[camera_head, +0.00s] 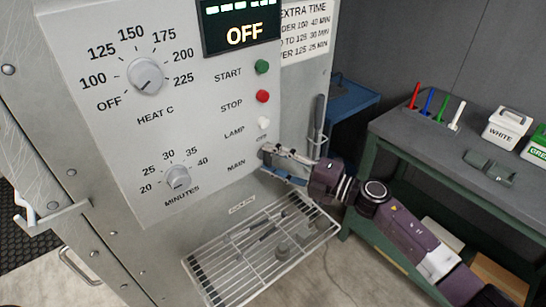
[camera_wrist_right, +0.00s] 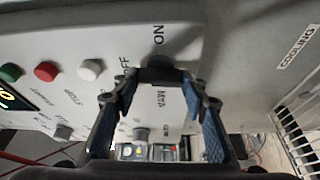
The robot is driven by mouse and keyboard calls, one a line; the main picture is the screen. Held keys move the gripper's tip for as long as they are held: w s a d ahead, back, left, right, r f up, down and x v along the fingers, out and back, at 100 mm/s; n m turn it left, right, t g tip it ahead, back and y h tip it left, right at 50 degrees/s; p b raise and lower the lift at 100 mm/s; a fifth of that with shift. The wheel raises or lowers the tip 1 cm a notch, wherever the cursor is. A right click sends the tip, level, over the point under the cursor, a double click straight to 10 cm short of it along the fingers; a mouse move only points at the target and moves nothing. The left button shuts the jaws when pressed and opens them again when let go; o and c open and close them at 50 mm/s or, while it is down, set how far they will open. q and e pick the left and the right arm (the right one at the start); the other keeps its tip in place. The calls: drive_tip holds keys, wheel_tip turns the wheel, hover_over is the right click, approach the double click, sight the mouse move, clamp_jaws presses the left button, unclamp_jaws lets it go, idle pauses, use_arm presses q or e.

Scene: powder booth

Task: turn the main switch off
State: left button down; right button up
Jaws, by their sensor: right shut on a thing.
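The main switch is a dark knob low on the grey control panel (camera_head: 215,125), beside the MAIN label. In the right wrist view the main switch (camera_wrist_right: 158,72) sits between my fingertips, with the ON label beyond it and the OFF label to its left. My right gripper (camera_head: 270,162) reaches the panel from the right and is shut on the switch; its fingers mostly hide the knob in the head view. The right wrist view shows the blue-padded fingers (camera_wrist_right: 160,84) on both sides of it. The switch's exact angle is hard to tell. My left gripper is not in view.
The display (camera_head: 242,35) reads OFF. Green START (camera_head: 262,67), red STOP (camera_head: 263,96) and white LAMP (camera_head: 264,123) buttons sit above the switch. A wire rack (camera_head: 225,262) juts out below. A workbench (camera_head: 415,150) with markers and boxes stands right.

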drive_tip(key=shift+f+n+g, duration=0.1)
drive_tip(key=shift+n+g, duration=0.2)
drive_tip(key=shift+n, duration=0.3)
drive_tip(key=o, duration=1.2)
drive_tip(key=shift+c, duration=0.2)
drive_tip(key=v, duration=1.2)
drive_tip(key=shift+s, duration=0.15)
